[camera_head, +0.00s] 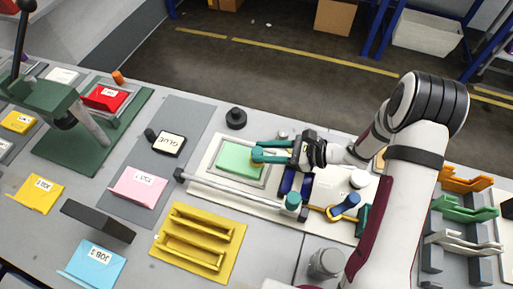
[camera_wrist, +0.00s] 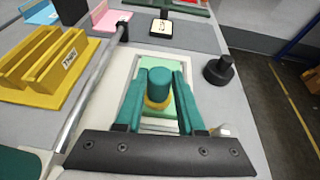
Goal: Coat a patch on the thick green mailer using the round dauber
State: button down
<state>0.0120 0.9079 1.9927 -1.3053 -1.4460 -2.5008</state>
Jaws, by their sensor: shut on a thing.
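The green mailer (camera_head: 236,160) lies flat inside a grey frame on the white plotter bed; part of it also shows in the wrist view (camera_wrist: 180,102). My gripper (camera_head: 262,153) is over its right part, with its teal fingers on either side of the round dauber. The dauber (camera_wrist: 158,84) is a teal cylinder with a yellow collar, seen from above between the fingers (camera_wrist: 159,100). My gripper is shut on it. The dauber's lower end is hidden, so I cannot tell whether it touches the mailer. No coated patch can be made out.
A grey rail (camera_head: 235,191) runs along the bed's near side. A black knob (camera_head: 236,118) stands behind the bed. A black-edged GLUE pad (camera_head: 169,144), a pink mailer (camera_head: 138,184) and a yellow rack (camera_head: 199,240) are to the left. A grey cylinder (camera_head: 325,263) stands in front.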

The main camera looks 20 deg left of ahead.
jog(key=shift+s+d+f+m, duration=0.1)
jog(key=shift+d+f+m, duration=0.2)
jog(key=shift+f+m, duration=0.15)
notch_tip(320, 180, up, 6)
jog(key=shift+a, duration=0.1)
notch_tip(320, 180, up, 3)
jog(key=shift+r, duration=0.1)
dwell(0.3)
dwell(0.4)
